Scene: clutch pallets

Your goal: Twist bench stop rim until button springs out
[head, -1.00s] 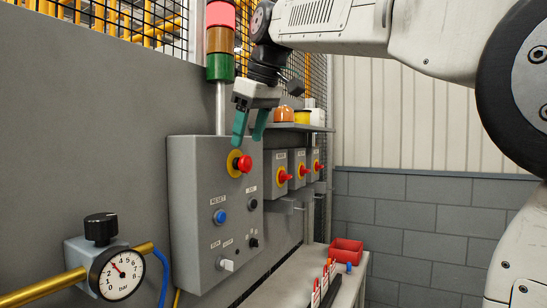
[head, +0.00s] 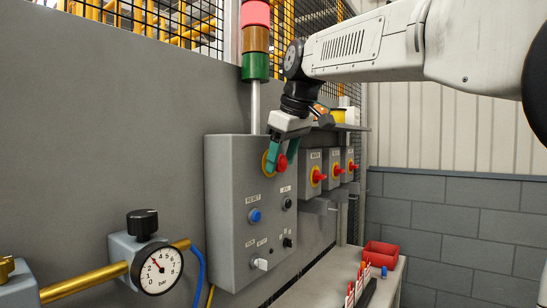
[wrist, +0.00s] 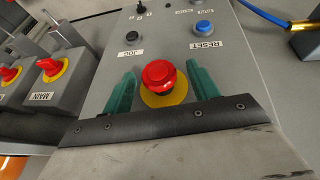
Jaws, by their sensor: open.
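The bench stop is a red mushroom button (head: 282,162) on a yellow disc (head: 266,161), on the upper face of the grey control box (head: 222,210). In the wrist view the red button (wrist: 158,75) sits between the two green fingers of my gripper (wrist: 162,92), above its yellow disc (wrist: 165,97). My gripper (head: 282,155) is open, with one finger on each side of the button. A gap shows on both sides in the wrist view, so the fingers appear not to touch the rim.
Several red-handled switch boxes (head: 315,172) stand to the right. A pressure gauge (head: 157,269) is at left, a red bin (head: 381,255) on the bench.

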